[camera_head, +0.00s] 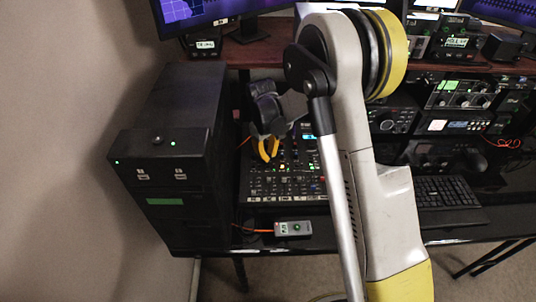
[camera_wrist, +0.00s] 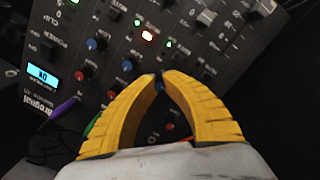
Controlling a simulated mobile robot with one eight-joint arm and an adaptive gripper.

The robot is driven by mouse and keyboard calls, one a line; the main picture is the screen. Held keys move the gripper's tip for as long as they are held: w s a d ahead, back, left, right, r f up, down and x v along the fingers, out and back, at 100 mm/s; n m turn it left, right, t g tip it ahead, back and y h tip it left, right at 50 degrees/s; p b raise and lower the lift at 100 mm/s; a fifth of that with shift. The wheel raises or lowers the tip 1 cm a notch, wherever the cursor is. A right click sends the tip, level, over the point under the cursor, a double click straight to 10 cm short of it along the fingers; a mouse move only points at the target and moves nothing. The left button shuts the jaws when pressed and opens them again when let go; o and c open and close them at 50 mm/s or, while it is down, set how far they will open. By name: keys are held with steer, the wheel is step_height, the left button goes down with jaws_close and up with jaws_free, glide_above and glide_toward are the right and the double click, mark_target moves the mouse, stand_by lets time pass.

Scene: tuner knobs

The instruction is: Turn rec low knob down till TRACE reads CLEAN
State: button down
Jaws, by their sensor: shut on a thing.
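The dark mixer panel (camera_head: 262,187) lies on the desk, with many small knobs and lit buttons. My gripper (camera_head: 267,152) reaches down onto its upper part, with yellow fingers. In the wrist view my gripper (camera_wrist: 160,76) has its fingertips closed around a small blue knob (camera_wrist: 160,87), which is mostly hidden between them. The knob's label is not readable, so I cannot tell if it is rec low.
Red knobs (camera_wrist: 81,76) and other blue knobs (camera_wrist: 97,45) stand close around the fingers. A small cyan display (camera_wrist: 43,75) shows upside down on the panel. A black case (camera_head: 160,215) stands left of the panel, and a keyboard (camera_head: 447,191) lies to the right.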

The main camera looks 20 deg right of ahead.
stand_by(0.4)
steer(key=c, duration=1.7)
jaws_free()
steer(key=r, duration=0.8)
steer(key=a+r, duration=0.1)
steer(key=r, duration=0.3)
